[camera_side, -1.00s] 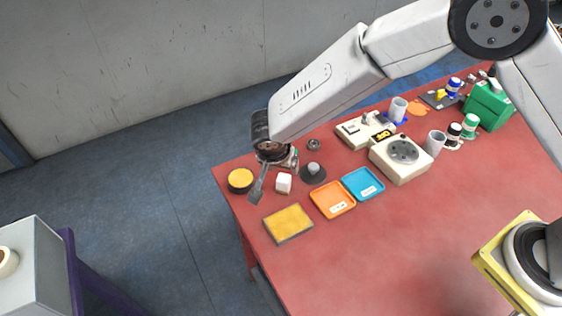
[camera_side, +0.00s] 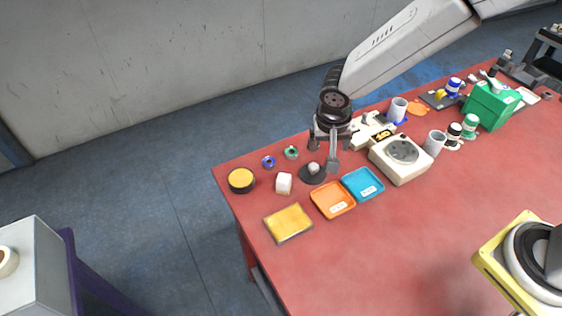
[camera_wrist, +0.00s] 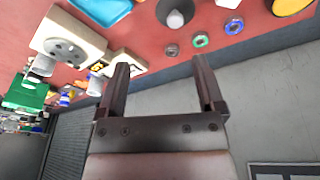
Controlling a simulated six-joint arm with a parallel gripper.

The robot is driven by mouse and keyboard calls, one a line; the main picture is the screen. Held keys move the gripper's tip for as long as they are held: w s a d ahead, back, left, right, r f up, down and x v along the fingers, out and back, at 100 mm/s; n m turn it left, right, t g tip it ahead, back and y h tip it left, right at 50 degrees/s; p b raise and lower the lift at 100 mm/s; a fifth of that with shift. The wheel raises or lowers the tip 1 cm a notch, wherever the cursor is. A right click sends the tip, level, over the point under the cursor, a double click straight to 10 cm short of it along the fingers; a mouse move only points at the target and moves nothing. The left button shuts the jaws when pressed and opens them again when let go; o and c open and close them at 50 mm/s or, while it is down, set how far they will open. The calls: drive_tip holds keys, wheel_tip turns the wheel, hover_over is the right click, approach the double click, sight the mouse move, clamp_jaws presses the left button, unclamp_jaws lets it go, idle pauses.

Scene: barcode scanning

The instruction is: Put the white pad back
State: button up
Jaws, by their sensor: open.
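No item is clearly labelled as the white pad. A small white block (camera_side: 284,183) sits on the red table between a round yellow-topped pad (camera_side: 241,180) and a dark disc with a pale knob (camera_side: 313,172). The white block also shows at the top edge of the wrist view (camera_wrist: 228,3). The knobbed disc is in the wrist view too (camera_wrist: 176,16). My gripper (camera_side: 324,154) is above the table's back edge, beside the disc. In the wrist view my gripper (camera_wrist: 160,62) is open, with nothing between its fingers.
Blue (camera_side: 268,162) and green (camera_side: 291,152) rings lie near the back edge. Orange (camera_side: 332,199) and blue (camera_side: 362,184) trays and a yellow sponge-like pad (camera_side: 288,222) lie in front. A white device (camera_side: 402,158) stands right.

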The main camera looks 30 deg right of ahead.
drive_tip(key=s+d+r+n+y, duration=0.1)
drive_tip(key=s+d+r+n, duration=0.1)
drive_tip(key=s+d, duration=0.4)
drive_tip(key=s+d+r+n+y, duration=0.1)
drive_tip(key=s+d+r+n, duration=0.1)
drive_tip(key=s+d, duration=0.5)
drive_tip(key=shift+n+t, duration=0.3)
drive_tip(key=shift+n, duration=0.5)
